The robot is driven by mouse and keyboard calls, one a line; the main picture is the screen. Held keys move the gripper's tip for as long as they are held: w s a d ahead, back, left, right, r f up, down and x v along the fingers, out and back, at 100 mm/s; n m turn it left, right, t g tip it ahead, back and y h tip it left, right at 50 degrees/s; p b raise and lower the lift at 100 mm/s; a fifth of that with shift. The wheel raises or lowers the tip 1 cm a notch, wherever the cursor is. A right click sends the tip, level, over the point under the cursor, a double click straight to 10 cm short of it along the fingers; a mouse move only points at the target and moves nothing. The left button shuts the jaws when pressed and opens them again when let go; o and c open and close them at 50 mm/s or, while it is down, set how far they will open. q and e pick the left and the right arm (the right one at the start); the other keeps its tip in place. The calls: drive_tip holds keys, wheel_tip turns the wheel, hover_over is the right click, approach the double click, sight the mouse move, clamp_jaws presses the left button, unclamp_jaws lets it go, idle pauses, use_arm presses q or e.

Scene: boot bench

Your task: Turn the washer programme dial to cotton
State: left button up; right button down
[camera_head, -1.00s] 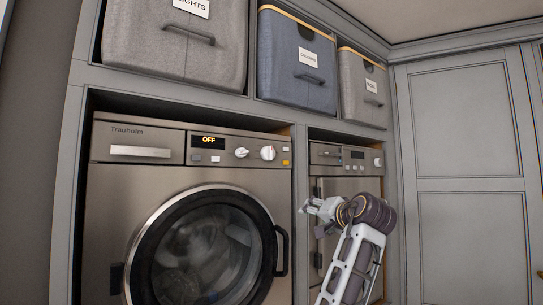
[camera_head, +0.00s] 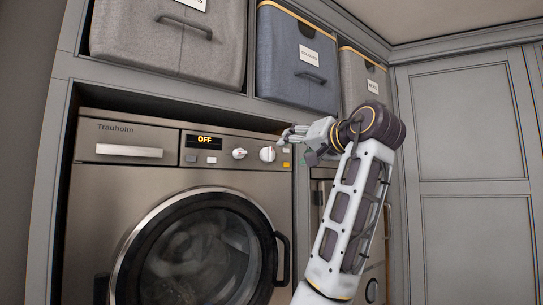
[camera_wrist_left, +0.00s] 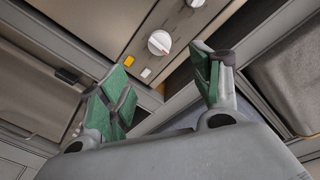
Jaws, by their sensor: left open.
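The washer (camera_head: 130,185) has a display reading OFF (camera_head: 205,140) on its top panel. Right of the display are a smaller knob (camera_head: 239,154) and a larger round white dial (camera_head: 267,154). The larger dial also shows in the left wrist view (camera_wrist_left: 160,42), with a red mark on its face. Programme names are too small to read. My left gripper (camera_head: 288,136) is just right of and above the larger dial in the head view. In the left wrist view its green-padded fingers (camera_wrist_left: 165,82) are spread apart and empty, with the dial beyond them, apart from both. My right gripper is not in view.
An orange button (camera_head: 286,164) and a white button lie right of the dial. A second appliance (camera_head: 322,173) stands right, partly hidden by my arm. Fabric bins, including a blue one (camera_head: 297,75), sit on the shelf above. The cabinet frame edges the washer closely.

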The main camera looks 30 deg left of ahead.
sight(271, 154)
use_arm(q)
drive_tip(key=shift+w+a, duration=0.1)
drive_tip(key=shift+a, duration=0.05)
drive_tip(key=p+x, duration=0.1)
drive_tip(key=x, duration=1.2)
drive_tip(key=shift+w+a, duration=0.15)
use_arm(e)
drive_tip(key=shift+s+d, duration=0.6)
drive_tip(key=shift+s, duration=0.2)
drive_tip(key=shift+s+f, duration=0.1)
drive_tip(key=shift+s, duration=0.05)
use_arm(q)
drive_tip(key=shift+c, duration=0.9)
drive_tip(key=c, duration=0.9)
drive_tip(key=shift+o, duration=0.2)
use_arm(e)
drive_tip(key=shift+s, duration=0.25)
